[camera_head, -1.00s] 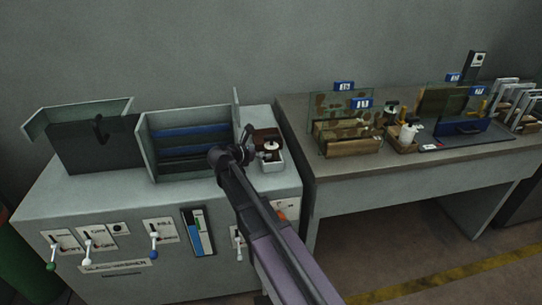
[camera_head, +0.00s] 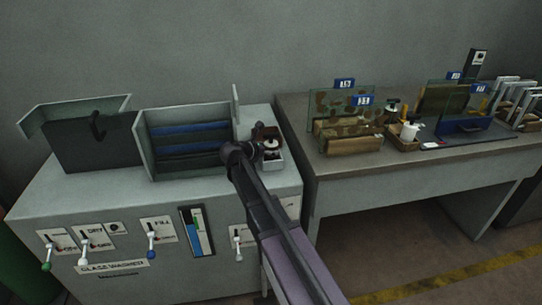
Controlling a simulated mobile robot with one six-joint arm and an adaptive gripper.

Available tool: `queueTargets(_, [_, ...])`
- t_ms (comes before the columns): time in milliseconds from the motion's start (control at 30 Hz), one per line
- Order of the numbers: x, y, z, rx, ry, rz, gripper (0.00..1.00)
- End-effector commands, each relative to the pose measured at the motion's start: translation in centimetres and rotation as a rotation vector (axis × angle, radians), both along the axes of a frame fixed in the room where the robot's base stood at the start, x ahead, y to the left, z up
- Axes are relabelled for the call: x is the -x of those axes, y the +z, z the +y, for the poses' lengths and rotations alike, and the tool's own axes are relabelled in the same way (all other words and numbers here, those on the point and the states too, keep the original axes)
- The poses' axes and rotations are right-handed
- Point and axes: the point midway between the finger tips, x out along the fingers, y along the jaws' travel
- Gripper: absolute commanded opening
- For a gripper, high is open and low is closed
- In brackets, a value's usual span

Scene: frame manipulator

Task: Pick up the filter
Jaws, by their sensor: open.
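My gripper (camera_head: 257,152) is at the far end of my dark arm, over the right part of the glass washer's top. It is small in the picture, and its fingers are largely hidden by my arm's wrist. It is open. Just right of it is a small light tray (camera_head: 273,164) holding a round white-and-dark piece (camera_head: 271,143), which may be the filter; I cannot tell for sure. The gripper overlaps the tray's left side in the picture, and I cannot tell whether it touches anything.
The glass washer (camera_head: 120,215) has an open bin with blue slats (camera_head: 190,130) close left of my gripper. A dark panel (camera_head: 95,145) stands further left. The table (camera_head: 345,170) at right holds glass panes, wooden blocks and bottles.

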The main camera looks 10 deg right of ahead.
Motion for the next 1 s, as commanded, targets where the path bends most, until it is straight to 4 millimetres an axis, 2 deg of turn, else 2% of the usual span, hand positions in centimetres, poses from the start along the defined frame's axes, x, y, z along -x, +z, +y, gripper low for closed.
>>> queueTargets(200, [-0.67,-0.48,-0.86,0.000,0.001,0.000,1.00])
queueTargets(700, [-0.64,-0.43,-0.83,0.000,0.001,0.000,1.00])
queueTargets(733, [-0.64,-0.43,-0.83,0.000,0.001,0.000,0.97])
queueTargets(900, [-0.65,-0.43,-0.82,0.000,0.001,0.000,0.47])
queueTargets(1000, [-0.64,-0.44,-0.82,0.000,0.001,0.000,0.20])
